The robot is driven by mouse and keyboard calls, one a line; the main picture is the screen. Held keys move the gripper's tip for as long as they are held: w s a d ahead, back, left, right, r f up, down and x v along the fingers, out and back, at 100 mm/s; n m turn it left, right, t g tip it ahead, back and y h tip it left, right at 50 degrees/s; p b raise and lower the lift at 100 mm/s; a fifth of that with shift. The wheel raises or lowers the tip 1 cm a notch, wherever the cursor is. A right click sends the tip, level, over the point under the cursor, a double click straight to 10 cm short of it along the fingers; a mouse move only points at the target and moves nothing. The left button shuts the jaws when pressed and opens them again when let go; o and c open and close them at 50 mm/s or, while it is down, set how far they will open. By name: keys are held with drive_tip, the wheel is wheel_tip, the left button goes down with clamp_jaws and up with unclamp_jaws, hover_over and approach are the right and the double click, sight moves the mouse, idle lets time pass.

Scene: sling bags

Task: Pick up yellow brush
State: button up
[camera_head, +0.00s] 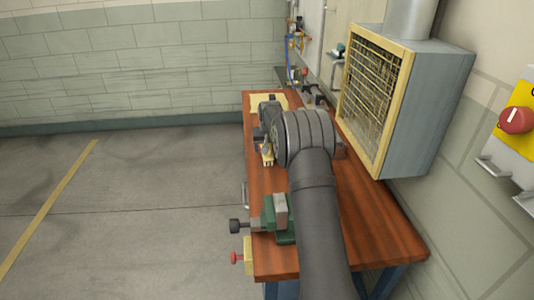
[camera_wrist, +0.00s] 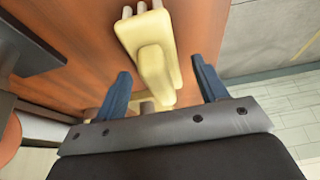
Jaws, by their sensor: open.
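A pale yellow object that looks like the yellow brush (camera_wrist: 148,48) lies on the wooden table in the wrist view, with a raised block on it and short grey-white stubs at its top end. My gripper (camera_wrist: 160,67) is open, its two blue fingers on either side of the yellow object with gaps to each. I cannot tell how far above it the fingers are. In the head view my dark arm reaches over the table and hides much of the gripper; a small pale yellow piece (camera_head: 267,152) shows beside the wrist.
The wooden table (camera_head: 390,238) stands against the right wall. A green vise (camera_head: 272,218) sits at its near left edge. A yellow-framed grille box (camera_head: 412,105) hangs on the wall right of the arm. Small tools lie at the far end. The floor to the left is clear.

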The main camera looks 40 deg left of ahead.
drive_tip(key=shift+w+a+f, duration=0.1)
drive_tip(key=shift+f, duration=0.25)
drive_tip(key=shift+c, duration=0.4)
drive_tip(key=c, duration=1)
drive_tip(key=shift+c, duration=0.2)
drive_tip(key=shift+r, duration=0.15)
wheel_tip(320, 180, up, 10)
drive_tip(key=shift+f, duration=0.1)
